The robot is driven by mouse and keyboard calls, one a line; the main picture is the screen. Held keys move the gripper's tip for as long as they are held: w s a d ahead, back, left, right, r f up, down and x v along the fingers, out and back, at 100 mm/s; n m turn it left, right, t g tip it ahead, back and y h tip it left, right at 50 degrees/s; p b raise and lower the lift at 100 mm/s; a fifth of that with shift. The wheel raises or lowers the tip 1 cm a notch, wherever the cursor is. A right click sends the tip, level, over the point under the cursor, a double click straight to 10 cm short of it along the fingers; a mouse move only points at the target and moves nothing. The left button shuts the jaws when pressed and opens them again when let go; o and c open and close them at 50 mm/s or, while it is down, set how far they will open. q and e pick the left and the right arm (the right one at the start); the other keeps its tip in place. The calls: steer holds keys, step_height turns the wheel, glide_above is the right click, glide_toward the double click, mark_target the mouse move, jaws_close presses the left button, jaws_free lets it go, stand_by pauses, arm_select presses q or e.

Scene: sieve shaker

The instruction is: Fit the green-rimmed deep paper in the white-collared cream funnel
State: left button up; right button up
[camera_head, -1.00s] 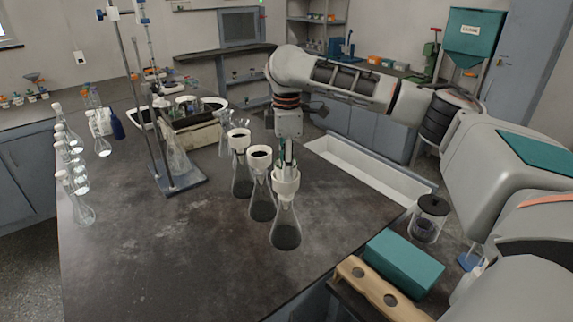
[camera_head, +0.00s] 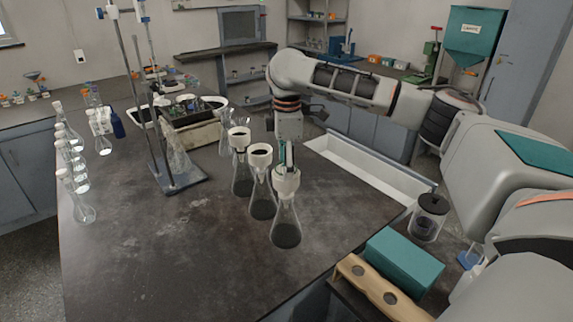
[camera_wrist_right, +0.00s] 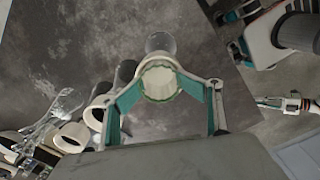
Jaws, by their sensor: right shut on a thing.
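My right gripper (camera_head: 287,160) points down over the nearest of the funnels standing in flasks. In the right wrist view its teal finger pads are closed on the sides of a round fluted cream paper with a thin green rim (camera_wrist_right: 159,79). The cream funnel (camera_head: 286,181) stands upright in a conical flask (camera_head: 285,232). The paper sits at the funnel's mouth, in line with it; how deep it goes is hidden. The fingers and paper cover most of the funnel in the wrist view.
Two more funnels (camera_head: 260,155) (camera_head: 239,138) in flasks stand close behind and left. A metal stand (camera_head: 180,182) is further left. Several glass flasks line the left table edge. A teal box (camera_head: 404,262) and wooden rack (camera_head: 382,293) are at front right. The front left tabletop is clear.

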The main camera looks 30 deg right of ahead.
steer(key=o, duration=0.3)
steer(key=shift+s+f, duration=0.1)
steer(key=shift+f, duration=0.8)
arm_select(q)
steer(key=shift+w+a+f, duration=0.1)
steer(key=shift+a, duration=0.05)
arm_select(e)
steer(key=shift+r, duration=0.15)
arm_select(q)
steer(key=shift+w, duration=0.25)
arm_select(e)
steer(key=shift+r, duration=0.15)
steer(key=shift+c, duration=0.2)
arm_select(q)
steer(key=shift+d+r, duration=0.2)
steer(key=shift+d, duration=0.05)
steer(key=shift+s+a+f, duration=0.2)
steer(key=shift+s+a, duration=0.05)
arm_select(e)
steer(key=shift+d+r, duration=0.1)
steer(key=shift+d, duration=0.05)
steer(key=shift+c, duration=0.3)
